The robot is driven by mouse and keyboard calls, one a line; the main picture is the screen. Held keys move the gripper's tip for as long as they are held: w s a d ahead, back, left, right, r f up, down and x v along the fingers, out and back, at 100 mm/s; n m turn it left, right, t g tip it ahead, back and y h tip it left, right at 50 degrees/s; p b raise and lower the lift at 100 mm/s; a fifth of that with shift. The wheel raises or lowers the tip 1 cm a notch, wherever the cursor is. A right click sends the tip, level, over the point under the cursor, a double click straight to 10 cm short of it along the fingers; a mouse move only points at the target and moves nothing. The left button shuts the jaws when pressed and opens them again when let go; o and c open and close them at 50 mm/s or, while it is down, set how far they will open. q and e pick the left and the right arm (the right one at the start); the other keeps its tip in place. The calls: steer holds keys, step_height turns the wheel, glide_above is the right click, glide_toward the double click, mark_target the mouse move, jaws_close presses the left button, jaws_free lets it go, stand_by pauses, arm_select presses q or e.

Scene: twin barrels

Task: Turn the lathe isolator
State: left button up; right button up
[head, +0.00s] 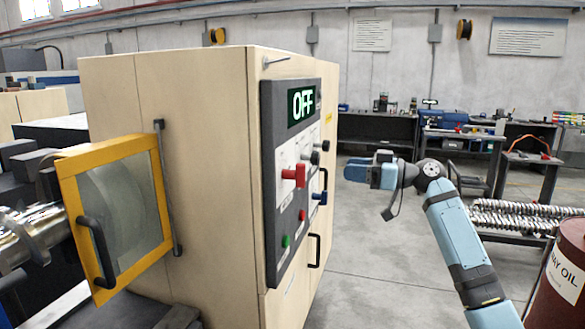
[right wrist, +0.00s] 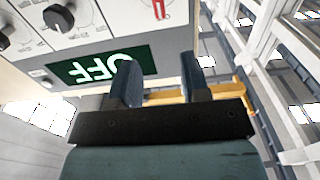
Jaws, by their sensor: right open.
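The lathe control panel (head: 290,220) is a dark upright plate on the beige cabinet, with a lit OFF display (head: 301,103). A red handle (head: 293,174) sticks out below the display and appears to be the isolator. In the right wrist view the panel is upside down, with the OFF display (right wrist: 100,68) beyond the fingers. A red mark or part (right wrist: 158,9) is cut off at the top edge; I cannot tell whether it is the handle. My right gripper (head: 362,171) is open and empty, apart from the panel and to its right. My left gripper is out of view.
A yellow-framed guard (head: 115,215) projects at left. A red oil drum (head: 562,275) stands at lower right. The floor before the panel is clear.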

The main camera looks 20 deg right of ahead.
mark_target(301, 164)
steer(key=shift+p+x, duration=1.25)
steer(key=shift+x, duration=5.2)
jaws_close()
